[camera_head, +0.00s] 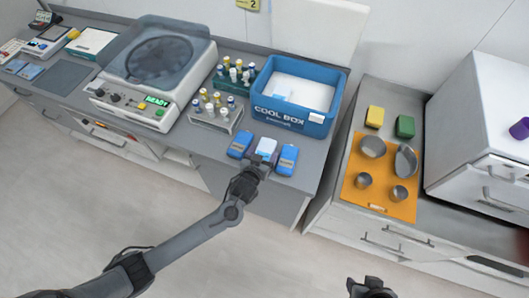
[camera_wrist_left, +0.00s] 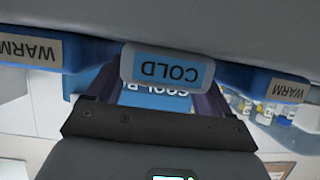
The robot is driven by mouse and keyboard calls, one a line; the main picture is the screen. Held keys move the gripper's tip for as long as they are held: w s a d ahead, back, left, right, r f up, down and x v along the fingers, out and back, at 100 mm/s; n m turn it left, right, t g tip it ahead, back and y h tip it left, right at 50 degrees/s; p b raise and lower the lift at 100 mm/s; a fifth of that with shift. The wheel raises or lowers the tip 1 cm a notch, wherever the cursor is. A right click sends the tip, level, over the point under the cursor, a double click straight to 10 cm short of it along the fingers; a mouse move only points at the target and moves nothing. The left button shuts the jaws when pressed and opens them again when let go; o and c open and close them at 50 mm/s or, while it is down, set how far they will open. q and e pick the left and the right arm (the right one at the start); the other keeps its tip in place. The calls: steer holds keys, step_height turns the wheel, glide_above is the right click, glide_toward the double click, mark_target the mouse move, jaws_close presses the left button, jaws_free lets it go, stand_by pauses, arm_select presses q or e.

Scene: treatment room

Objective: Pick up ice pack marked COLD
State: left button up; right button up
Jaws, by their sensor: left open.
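The ice pack marked COLD (camera_wrist_left: 168,68) shows in the left wrist view, its label upside down. In the head view it is the pale pack (camera_head: 266,146) at the counter's front edge, between two blue packs. My left gripper (camera_head: 258,166) is open in front of it. In the left wrist view the fingers (camera_wrist_left: 158,92) stand apart, one on each side of the COLD pack; contact cannot be told. Packs marked WARM stand to the left (camera_wrist_left: 32,48) and right (camera_wrist_left: 282,88). My right gripper (camera_head: 370,288) shows only partly at the bottom edge.
The blue cool box (camera_head: 262,108) stands behind the packs. A vial rack (camera_head: 214,118) and a centrifuge-like machine (camera_head: 155,65) stand to the left. An orange mat (camera_head: 378,190) with metal cups lies on the right counter. The floor in front is clear.

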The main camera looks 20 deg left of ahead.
arm_select(q)
steer(key=shift+w+f, duration=0.1)
steer(key=c, duration=0.7)
steer(key=shift+c, duration=0.8)
steer(key=shift+r, duration=0.2)
